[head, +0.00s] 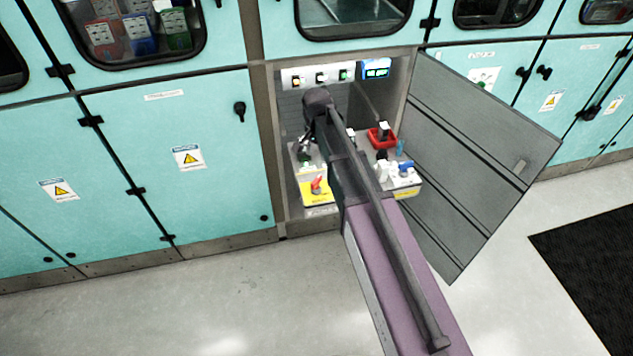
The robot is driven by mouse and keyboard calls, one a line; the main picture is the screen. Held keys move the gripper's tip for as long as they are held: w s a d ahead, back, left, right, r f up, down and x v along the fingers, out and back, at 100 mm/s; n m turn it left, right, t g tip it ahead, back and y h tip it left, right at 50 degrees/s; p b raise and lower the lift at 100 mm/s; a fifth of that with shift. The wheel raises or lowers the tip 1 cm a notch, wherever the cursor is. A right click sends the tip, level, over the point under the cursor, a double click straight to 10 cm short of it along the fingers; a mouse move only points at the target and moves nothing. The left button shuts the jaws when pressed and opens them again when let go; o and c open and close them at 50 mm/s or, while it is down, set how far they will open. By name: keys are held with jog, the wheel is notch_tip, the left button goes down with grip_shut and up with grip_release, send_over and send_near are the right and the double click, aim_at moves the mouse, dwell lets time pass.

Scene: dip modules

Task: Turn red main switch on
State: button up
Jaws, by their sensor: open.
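The red main switch (316,184) is a small red handle on a yellow plate (318,196), low at the left inside the open cabinet. The handle stands up and leans slightly; its on or off setting cannot be read. My arm reaches into the cabinet from the lower right. My gripper (304,147) is small and dark, partly hidden by the arm's last links. It is open, a little above and behind the red switch in the picture, apart from it. I see nothing held in it.
The cabinet door (477,150) stands open to the right. A red box (382,138) and a blue-topped white module (402,168) sit right of my arm. Small switches line the cabinet's upper panel (320,76). The floor in front is clear; a dark mat (592,268) lies right.

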aim_at(316, 179)
jog(key=shift+f+b, duration=6.05)
jog(key=shift+f, duration=0.25)
grip_shut()
